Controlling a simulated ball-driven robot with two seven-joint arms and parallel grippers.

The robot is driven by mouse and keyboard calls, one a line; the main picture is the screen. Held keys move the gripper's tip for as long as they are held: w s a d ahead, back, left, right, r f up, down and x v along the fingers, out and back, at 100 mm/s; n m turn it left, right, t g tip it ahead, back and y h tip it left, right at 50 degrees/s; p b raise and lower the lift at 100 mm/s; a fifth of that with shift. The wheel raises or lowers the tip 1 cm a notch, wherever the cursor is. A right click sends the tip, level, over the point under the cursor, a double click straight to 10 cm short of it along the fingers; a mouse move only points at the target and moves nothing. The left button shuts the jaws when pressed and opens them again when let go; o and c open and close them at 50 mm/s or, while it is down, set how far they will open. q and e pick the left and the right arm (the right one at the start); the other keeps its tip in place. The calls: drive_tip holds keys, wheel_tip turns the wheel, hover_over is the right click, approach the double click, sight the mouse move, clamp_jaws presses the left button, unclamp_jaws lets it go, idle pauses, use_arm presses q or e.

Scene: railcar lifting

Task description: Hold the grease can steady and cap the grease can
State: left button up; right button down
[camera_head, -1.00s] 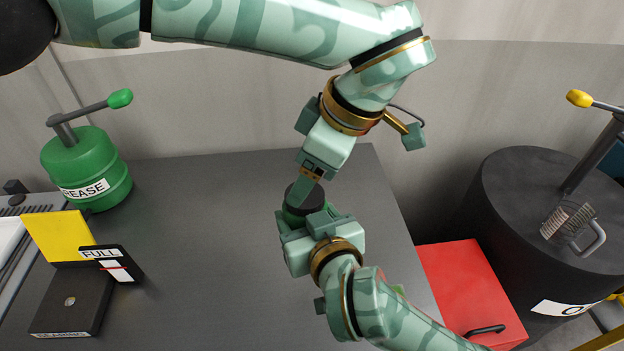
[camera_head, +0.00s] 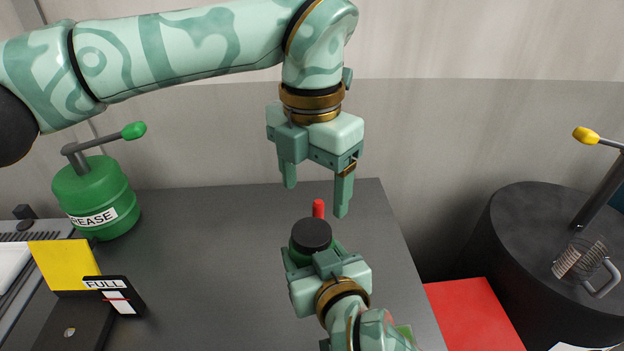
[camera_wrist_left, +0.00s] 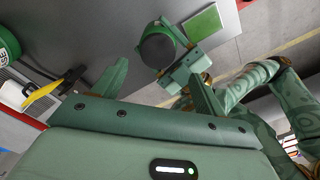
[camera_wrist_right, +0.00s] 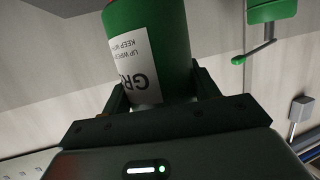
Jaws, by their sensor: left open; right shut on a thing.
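The small green grease can (camera_head: 300,258) has a black cap (camera_head: 311,236) seated on its top. My right gripper (camera_head: 314,258) is shut on the can's sides and holds it upright. In the right wrist view the can (camera_wrist_right: 168,35) shows its white label between the fingers. My left gripper (camera_head: 315,200) is open and empty above the can, clear of the cap. In the left wrist view the black cap (camera_wrist_left: 157,50) lies beyond the open fingers. The can's base is hidden in the head view.
A red upright piece (camera_head: 318,208) shows just behind the cap. A large green grease pot (camera_head: 97,190) with a crank stands at the left, by a yellow plate (camera_head: 62,264) and a FULL sign (camera_head: 115,290). A black drum (camera_head: 520,250) and red box (camera_head: 470,310) are right. The grey tabletop (camera_head: 210,260) is largely clear.

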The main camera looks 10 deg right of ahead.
sight(312, 231)
use_arm(q)
drive_tip(key=shift+r+n, duration=0.2)
drive_tip(key=shift+n, duration=0.9)
drive_tip(key=n, duration=0.2)
drive_tip(key=shift+a+n, duration=0.1)
drive_tip(key=shift+n, duration=0.2)
drive_tip(key=shift+f, duration=0.1)
drive_tip(key=shift+f, duration=3.95)
drive_tip(key=c, duration=1)
drive_tip(key=shift+c, duration=0.3)
